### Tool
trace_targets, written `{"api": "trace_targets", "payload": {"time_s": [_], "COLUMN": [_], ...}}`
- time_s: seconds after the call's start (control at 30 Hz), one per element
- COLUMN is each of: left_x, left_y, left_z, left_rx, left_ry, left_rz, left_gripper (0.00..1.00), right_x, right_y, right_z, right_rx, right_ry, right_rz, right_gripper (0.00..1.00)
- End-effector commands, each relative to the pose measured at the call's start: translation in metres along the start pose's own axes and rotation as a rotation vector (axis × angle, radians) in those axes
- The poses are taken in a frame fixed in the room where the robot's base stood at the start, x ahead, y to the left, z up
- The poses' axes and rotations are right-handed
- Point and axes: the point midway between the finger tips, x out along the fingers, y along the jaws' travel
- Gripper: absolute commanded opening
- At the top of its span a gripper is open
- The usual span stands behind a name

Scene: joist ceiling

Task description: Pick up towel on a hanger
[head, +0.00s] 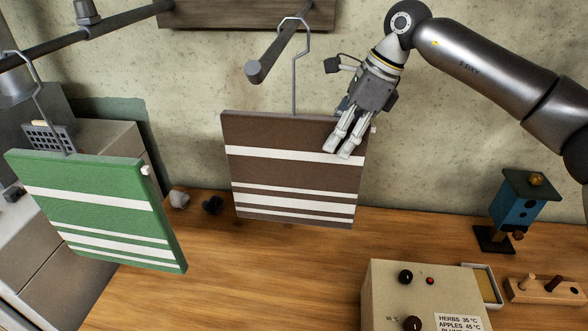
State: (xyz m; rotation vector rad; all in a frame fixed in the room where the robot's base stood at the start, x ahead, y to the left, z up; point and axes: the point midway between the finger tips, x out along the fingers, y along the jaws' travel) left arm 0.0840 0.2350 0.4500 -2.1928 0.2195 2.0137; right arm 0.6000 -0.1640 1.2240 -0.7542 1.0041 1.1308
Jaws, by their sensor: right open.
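A brown towel with white stripes (290,172) hangs flat on a wire hanger (294,75), whose hook goes over a dark peg (280,42) on the wall. A green towel with white stripes (95,205) hangs on a second hanger (42,100) from a dark rail at the left. My right gripper (343,146) comes in from the upper right, fingers pointing down. It is open and overlaps the brown towel's upper right corner. I cannot tell whether it touches the towel. It covers a small part of that corner. My left gripper is out of view.
Below is a wooden tabletop (220,280). A beige box with knobs and a label (400,290), a blue birdhouse-like object (512,210) and a wooden peg block (545,291) stand at the right. Small dark and grey objects sit near the wall. The table's middle is clear.

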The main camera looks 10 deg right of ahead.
Motion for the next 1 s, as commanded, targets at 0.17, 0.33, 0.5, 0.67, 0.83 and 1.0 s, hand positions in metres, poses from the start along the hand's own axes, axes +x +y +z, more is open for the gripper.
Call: {"api": "trace_targets", "payload": {"time_s": [0.17, 0.33, 0.5, 0.67, 0.83, 1.0], "left_x": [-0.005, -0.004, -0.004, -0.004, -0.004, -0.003], "left_y": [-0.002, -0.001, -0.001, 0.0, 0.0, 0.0], "left_z": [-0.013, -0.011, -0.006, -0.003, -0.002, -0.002], "left_rx": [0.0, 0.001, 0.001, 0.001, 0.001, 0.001], "left_ry": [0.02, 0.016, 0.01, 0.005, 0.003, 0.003], "left_rz": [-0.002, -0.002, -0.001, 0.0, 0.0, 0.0], "left_gripper": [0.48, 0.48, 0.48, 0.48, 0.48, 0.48], "right_x": [0.013, 0.013, 0.013, 0.013, 0.012, 0.012], "right_y": [0.0, 0.0, 0.0, 0.0, 0.0, 0.0], "right_z": [0.0, 0.0, 0.0, 0.0, 0.001, 0.001], "right_rx": [-0.001, 0.0, 0.0, 0.0, -0.001, -0.001], "right_ry": [-0.001, -0.001, -0.001, -0.001, -0.002, -0.002], "right_rz": [-0.001, -0.001, -0.001, -0.001, -0.002, -0.002], "right_gripper": [0.48, 0.48, 0.29, 0.08, 0.0, 0.0]}}
